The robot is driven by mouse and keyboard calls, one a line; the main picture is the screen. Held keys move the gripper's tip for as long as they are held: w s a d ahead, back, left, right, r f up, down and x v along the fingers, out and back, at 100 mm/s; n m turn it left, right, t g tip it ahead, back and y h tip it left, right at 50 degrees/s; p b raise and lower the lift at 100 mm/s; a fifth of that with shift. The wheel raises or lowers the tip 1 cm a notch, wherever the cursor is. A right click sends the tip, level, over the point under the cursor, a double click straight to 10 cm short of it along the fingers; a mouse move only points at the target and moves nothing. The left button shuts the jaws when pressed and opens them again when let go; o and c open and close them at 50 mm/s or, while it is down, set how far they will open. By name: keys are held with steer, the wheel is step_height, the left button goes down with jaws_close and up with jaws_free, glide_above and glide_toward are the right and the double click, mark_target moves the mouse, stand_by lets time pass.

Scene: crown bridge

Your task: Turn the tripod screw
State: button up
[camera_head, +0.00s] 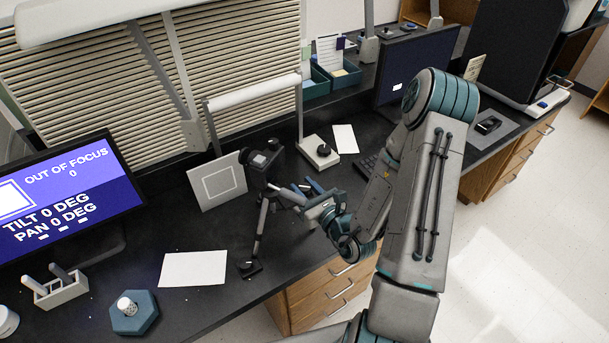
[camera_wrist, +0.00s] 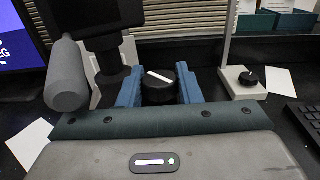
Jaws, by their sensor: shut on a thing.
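The tripod (camera_head: 258,232) stands on the black desk with a dark camera on its head (camera_head: 262,163). My gripper (camera_head: 302,193) reaches it from the right. In the wrist view, the tripod screw (camera_wrist: 158,89) is a black round knob with a white line that slopes down to the right. The two blue fingers of my gripper (camera_wrist: 159,92) are shut on the knob, one on each side. A grey rounded handle (camera_wrist: 67,78) and the dark camera body (camera_wrist: 92,14) are at the upper left there. In the head view the screw is hidden by my gripper.
A monitor (camera_head: 62,190) at left reads "OUT OF FOCUS 0", "TILT 0 DEG", "PAN 0 DEG". A framed square card (camera_head: 217,181) stands behind the tripod. A lamp base with a black knob (camera_head: 319,152) is to the right. White paper (camera_head: 193,269) lies at the front left.

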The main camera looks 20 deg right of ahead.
steer(key=shift+r+m+t+h+p, duration=0.1)
steer(key=shift+m+t+h+p, duration=0.15)
steer(key=shift+m+h+p, duration=1.4)
steer(key=shift+m+t+h+p, duration=0.25)
steer(key=shift+m+h+p, duration=0.65)
steer(key=shift+h, duration=1.45)
steer(key=shift+m+h, duration=0.25)
steer(key=shift+h, duration=0.15)
steer(key=o, duration=1)
steer(key=shift+c, duration=0.2)
steer(key=shift+s, duration=0.1)
